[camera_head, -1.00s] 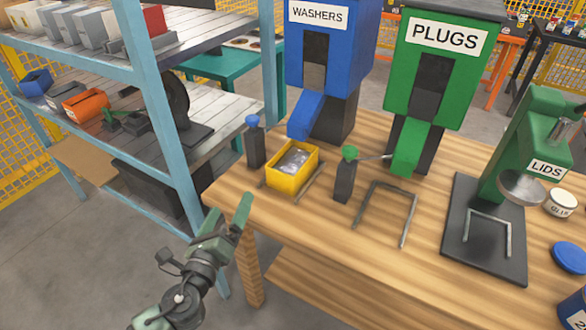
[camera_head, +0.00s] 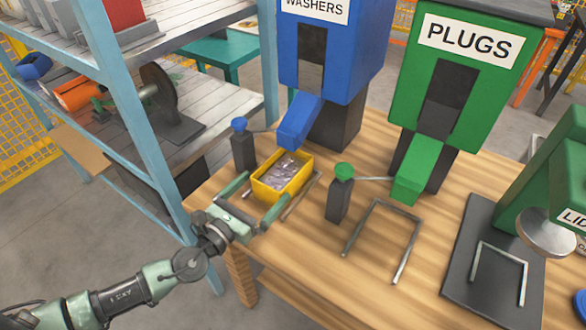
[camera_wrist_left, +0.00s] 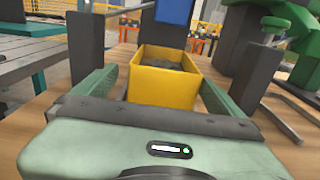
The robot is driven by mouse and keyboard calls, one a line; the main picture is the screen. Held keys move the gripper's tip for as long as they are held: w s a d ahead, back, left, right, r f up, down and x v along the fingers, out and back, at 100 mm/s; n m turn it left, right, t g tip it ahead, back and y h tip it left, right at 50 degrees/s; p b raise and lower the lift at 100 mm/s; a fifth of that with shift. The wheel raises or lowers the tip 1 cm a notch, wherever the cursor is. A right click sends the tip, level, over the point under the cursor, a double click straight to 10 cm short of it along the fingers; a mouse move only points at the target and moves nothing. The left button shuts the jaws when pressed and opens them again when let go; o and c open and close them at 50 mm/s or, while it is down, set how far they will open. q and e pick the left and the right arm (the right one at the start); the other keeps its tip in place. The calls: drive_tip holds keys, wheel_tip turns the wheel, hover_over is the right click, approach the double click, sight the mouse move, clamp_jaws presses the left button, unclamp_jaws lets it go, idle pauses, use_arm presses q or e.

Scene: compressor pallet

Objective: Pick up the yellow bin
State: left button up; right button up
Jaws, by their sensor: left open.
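The yellow bin (camera_head: 268,190) stands upright on the wooden table under the blue chute of the washers dispenser, with grey metal pieces inside. My left gripper (camera_head: 257,197) is open at the bin's near side, with one finger toward its left and one toward its right. In the left wrist view the bin (camera_wrist_left: 162,86) sits ahead between the two green fingers (camera_wrist_left: 158,90). Whether the fingers touch the bin I cannot tell. My right gripper is not in view.
The blue washers dispenser (camera_head: 330,60) stands behind the bin. A blue-topped post (camera_head: 243,152) is left of it, and a green-topped post (camera_head: 339,198) is right. The green plugs dispenser (camera_head: 465,85) and a metal bracket (camera_head: 383,205) are farther right. A blue shelf rack (camera_head: 135,95) stands at left.

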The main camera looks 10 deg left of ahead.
use_arm(q)
drive_tip(key=shift+w+d, duration=0.15)
drive_tip(key=shift+w, duration=0.3)
drive_tip(key=shift+w+d+r, duration=0.1)
drive_tip(key=shift+w+r, duration=0.05)
drive_tip(key=shift+w, duration=0.2)
drive_tip(key=p, duration=0.2)
hover_over(284, 185)
drive_tip(key=shift+s+f, duration=0.2)
drive_tip(key=shift+s, duration=0.05)
drive_tip(key=shift+w, duration=0.25)
drive_tip(key=c, duration=1.6)
drive_tip(key=shift+r, duration=0.1)
drive_tip(key=c, duration=0.4)
drive_tip(key=shift+o, duration=0.2)
